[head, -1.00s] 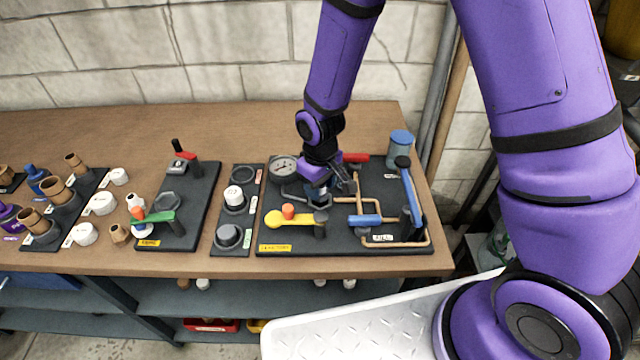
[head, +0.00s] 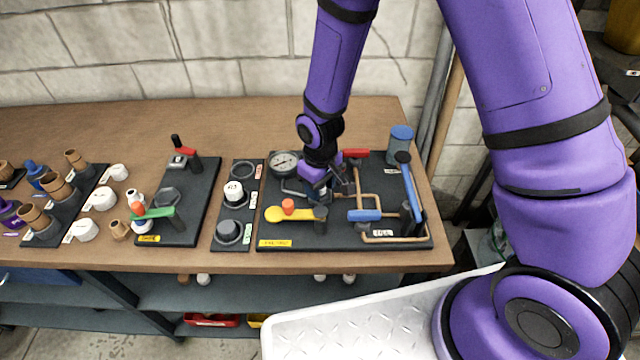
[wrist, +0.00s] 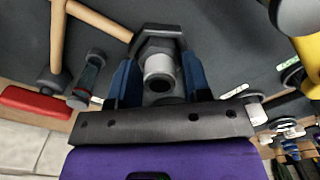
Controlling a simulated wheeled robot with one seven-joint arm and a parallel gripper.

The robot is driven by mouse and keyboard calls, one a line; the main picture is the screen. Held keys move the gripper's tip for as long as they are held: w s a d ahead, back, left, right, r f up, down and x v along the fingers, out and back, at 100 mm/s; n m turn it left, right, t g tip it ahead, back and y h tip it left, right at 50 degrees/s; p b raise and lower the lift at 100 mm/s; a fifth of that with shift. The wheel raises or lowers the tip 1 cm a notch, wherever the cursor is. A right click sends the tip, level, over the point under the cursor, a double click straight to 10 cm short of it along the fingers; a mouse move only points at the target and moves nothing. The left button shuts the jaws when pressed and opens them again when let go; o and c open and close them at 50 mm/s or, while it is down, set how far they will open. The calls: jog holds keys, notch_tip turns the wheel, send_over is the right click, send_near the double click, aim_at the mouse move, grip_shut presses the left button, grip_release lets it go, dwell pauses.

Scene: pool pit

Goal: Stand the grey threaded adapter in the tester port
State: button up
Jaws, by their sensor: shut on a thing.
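My gripper (head: 318,193) is over the left-middle part of the dark tester board (head: 345,243). In the wrist view its two blue fingers (wrist: 158,82) are shut on the grey adapter (wrist: 158,64), one on each side. The adapter shows as a pale grey cylinder with a dark open end facing the camera. A dark hexagonal piece (wrist: 158,30) lies just beyond it; I cannot tell whether it is the adapter's collar or the port. In the head view the gripper hides the adapter and the port, so seating cannot be judged.
Around the gripper on the board are a gauge (head: 284,163), a yellow lever (head: 290,215), a red handle (head: 355,153), copper pipes and blue levers (head: 365,216). A narrow board with round caps (head: 233,232) stands left. The back of the workbench (head: 120,120) is clear.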

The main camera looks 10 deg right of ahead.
jog(key=shift+f, duration=0.15)
dwell(0.3)
jog(key=o, duration=1.5)
jog(key=shift+c, duration=0.2)
jog(key=shift+r, duration=4.05)
